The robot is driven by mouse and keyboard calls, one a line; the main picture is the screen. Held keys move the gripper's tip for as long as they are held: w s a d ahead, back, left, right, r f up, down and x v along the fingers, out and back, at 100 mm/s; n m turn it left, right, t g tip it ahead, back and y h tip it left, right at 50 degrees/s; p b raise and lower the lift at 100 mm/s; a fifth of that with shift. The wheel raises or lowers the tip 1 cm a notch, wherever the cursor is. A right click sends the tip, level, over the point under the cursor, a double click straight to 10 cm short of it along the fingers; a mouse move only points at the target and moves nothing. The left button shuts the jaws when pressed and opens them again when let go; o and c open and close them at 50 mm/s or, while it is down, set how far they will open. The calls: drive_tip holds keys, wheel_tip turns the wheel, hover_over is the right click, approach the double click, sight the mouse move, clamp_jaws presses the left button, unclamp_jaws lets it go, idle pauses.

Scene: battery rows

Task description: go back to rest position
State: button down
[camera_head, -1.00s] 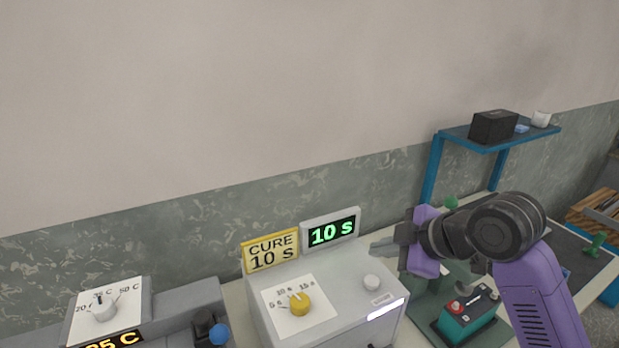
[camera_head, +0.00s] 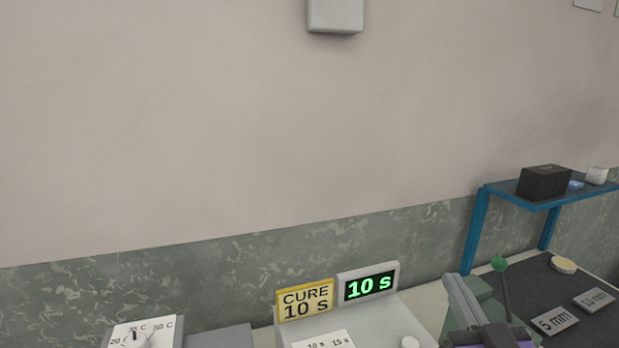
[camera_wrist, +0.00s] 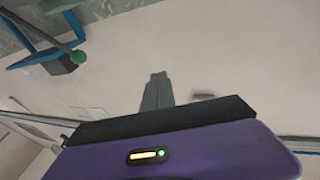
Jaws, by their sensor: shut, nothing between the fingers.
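My gripper (camera_head: 456,284) shows at the lower right of the head view, its grey fingers pointing up, with part of my purple wrist cut off by the bottom edge. In the wrist view the two fingers (camera_wrist: 157,88) lie together with nothing between them, in front of bare wall. My gripper is in front of the bench, right of the cure machine (camera_head: 381,322), and appears to touch nothing. The rest of my arm is out of view.
The cure machine carries a yellow sign (camera_head: 305,300) and a display (camera_head: 368,287) reading 10 s. A green-knobbed lever (camera_head: 500,265) stands close right of my gripper. A blue shelf (camera_head: 478,228) holds a black box (camera_head: 544,182). The wall above is mostly clear.

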drive_tip(key=s+a+f+g, duration=0.1)
drive_tip(key=s+f, duration=0.5)
drive_tip(key=s, duration=0.7)
drive_tip(key=s+a+f+g, duration=0.1)
drive_tip(key=s+f, duration=0.5)
drive_tip(key=s, duration=0.7)
drive_tip(key=s+a+f+g, duration=0.1)
drive_tip(key=s+f+g, duration=0.2)
drive_tip(key=s, duration=1)
wheel_tip(320, 180, down, 3)
drive_tip(key=shift+a+f, duration=0.15)
drive_tip(key=shift+f, duration=0.05)
